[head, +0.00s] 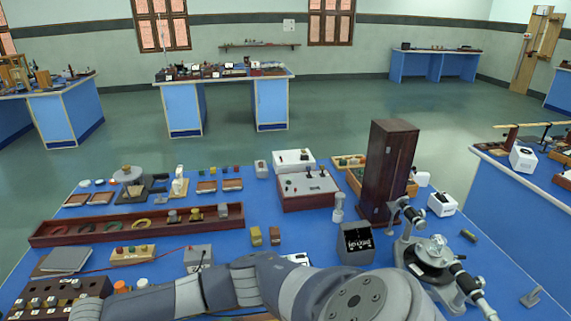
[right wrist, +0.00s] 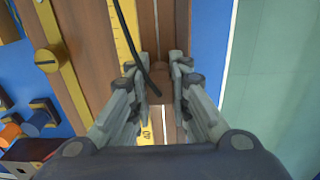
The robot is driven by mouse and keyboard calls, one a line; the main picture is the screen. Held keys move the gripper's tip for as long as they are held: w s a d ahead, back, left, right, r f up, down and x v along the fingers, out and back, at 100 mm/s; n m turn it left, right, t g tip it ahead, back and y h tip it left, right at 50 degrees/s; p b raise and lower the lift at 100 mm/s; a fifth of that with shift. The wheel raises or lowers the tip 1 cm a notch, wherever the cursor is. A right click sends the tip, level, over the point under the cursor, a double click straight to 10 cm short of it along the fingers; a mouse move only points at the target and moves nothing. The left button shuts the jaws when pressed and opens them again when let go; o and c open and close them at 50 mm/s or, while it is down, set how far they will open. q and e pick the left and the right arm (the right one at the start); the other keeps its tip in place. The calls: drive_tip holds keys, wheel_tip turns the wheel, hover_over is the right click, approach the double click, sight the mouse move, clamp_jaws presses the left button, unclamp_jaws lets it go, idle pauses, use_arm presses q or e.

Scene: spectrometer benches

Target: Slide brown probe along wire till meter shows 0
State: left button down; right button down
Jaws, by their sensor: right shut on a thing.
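In the right wrist view my right gripper (right wrist: 161,92) is shut on the brown probe (right wrist: 160,80), which stands between its fingers. A black lead (right wrist: 131,35) runs down to the probe. Beneath lies a wooden board with a yellow scale (right wrist: 124,38); a 40 mark shows just below the fingers. I cannot make out the wire's contact with the probe tip. In the head view a grey box with a dark face (head: 356,241) may be the meter; its reading is not legible. My arm crosses the bottom edge, and no gripper shows there.
A brass strip with a knob (right wrist: 47,60) lies left of the scale. The head view shows a crowded blue bench with a tall dark wooden box (head: 388,170), a long brown tray (head: 62,240) and a spectrometer (head: 432,255).

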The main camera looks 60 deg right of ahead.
drive_tip(key=shift+s+a+f, duration=0.1)
drive_tip(key=shift+s+f, duration=0.2)
drive_tip(key=c, duration=1.4)
unclamp_jaws()
drive_tip(key=shift+w, duration=0.1)
drive_tip(key=shift+r, duration=0.1)
drive_tip(key=shift+w+r, duration=0.1)
drive_tip(key=shift+r, duration=0.15)
wheel_tip(320, 180, up, 12)
drive_tip(key=shift+f, duration=0.15)
